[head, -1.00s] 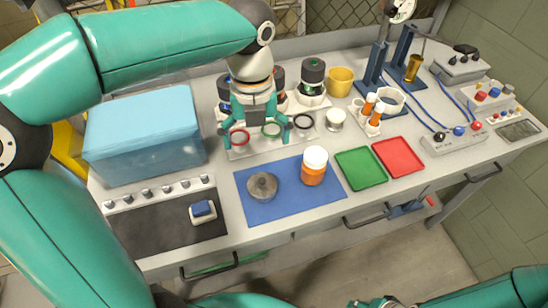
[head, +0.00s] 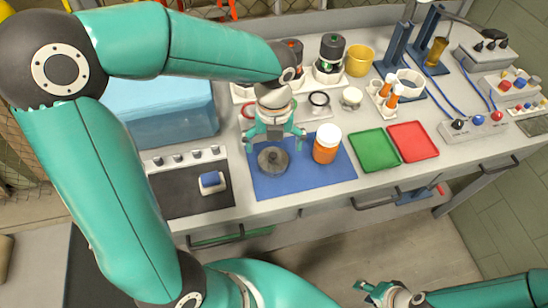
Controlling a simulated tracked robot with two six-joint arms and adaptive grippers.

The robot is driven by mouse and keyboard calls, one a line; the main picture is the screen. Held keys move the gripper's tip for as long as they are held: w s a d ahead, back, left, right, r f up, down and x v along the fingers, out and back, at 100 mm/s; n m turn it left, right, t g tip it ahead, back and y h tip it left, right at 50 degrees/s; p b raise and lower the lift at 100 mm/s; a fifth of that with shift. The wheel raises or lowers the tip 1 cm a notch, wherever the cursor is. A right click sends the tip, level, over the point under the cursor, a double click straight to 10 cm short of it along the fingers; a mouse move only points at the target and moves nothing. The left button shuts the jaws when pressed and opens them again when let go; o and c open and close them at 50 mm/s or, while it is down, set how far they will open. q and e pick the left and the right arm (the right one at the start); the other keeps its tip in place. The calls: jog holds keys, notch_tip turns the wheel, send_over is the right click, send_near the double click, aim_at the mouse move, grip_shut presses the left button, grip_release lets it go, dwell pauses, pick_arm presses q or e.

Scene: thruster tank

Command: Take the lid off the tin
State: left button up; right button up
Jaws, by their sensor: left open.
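A round grey metal tin (head: 273,160) with a small knob on its lid sits on the blue mat (head: 318,183). My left gripper (head: 274,142) is open and empty. Its fingers are spread just behind and above the tin, one toward each side. Whether they touch the tin cannot be told. My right gripper (head: 376,290) shows at the bottom edge, in front of the bench and far from the tin. Its finger gap is not clear.
An orange bottle (head: 325,148) with a white cap stands on the mat just right of the tin. Green (head: 374,151) and red (head: 413,142) trays lie further right. A blue box (head: 165,112) and a dark panel with a blue-topped block (head: 211,181) are left.

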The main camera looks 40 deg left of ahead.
aim_at(273, 157)
pick_arm(q)
notch_tip(273, 157, down, 4)
jog(key=shift+f, duration=0.25)
jog(key=shift+s, duration=0.1)
jog(key=c, duration=0.8)
jog(key=shift+c, duration=0.9)
jog(key=shift+s, duration=0.1)
jog(key=shift+c, duration=0.2)
